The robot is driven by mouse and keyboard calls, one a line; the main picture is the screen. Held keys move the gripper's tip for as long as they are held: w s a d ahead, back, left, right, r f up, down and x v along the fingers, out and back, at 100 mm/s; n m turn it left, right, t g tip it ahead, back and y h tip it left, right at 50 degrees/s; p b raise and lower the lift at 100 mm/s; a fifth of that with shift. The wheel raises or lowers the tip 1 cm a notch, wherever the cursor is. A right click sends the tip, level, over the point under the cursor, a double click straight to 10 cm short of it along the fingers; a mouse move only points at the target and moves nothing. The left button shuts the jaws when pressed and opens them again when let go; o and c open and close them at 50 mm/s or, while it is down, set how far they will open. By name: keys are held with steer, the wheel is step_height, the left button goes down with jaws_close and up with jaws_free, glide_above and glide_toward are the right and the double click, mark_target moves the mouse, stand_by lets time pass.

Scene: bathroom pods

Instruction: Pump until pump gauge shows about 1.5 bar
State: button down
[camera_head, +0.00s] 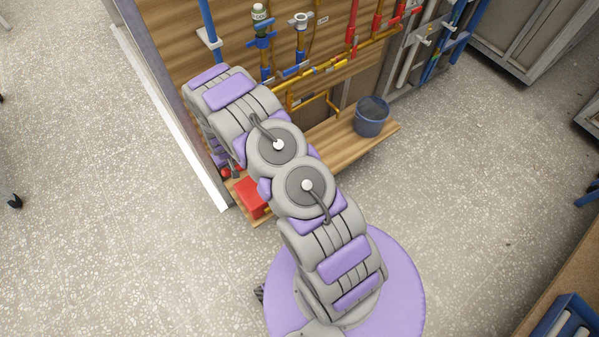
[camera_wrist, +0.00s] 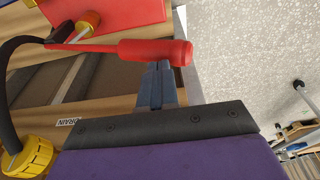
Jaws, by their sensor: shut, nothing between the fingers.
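The red pump box (camera_head: 252,197) sits on the low wooden shelf, partly hidden by my arm. In the wrist view, part of the red pump box (camera_wrist: 110,14) shows at the top. The red pump handle (camera_wrist: 130,50) runs across below it, its thick grip end at the right. My gripper (camera_wrist: 157,70) is shut and empty, its fingertips right at the grip end; I cannot tell whether they touch it. In the head view, the gripper is mostly hidden by my arm. No readable gauge face shows.
A wooden shelf (camera_head: 350,157) carries a dark bucket (camera_head: 371,117). Pipes and valves line the wooden wall behind. A black hose (camera_wrist: 12,55), a yellow cap (camera_wrist: 28,158) and a DRAIN label (camera_wrist: 67,122) are near the pump. Open speckled floor (camera_head: 100,230) lies at left.

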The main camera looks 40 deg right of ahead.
steer(key=shift+d, duration=0.65)
steer(key=shift+a+f, duration=0.2)
steer(key=shift+a, duration=0.1)
step_height(320, 180, down, 5)
steer(key=shift+a+r+b, duration=0.1)
steer(key=shift+r+b, duration=0.1)
steer(key=shift+b, duration=0.35)
steer(key=shift+w+r+p, duration=0.1)
steer(key=shift+r+p, duration=0.2)
steer(key=shift+r, duration=0.25)
step_height(320, 180, up, 4)
steer(key=shift+r+p, duration=0.1)
steer(key=shift+p, duration=0.95)
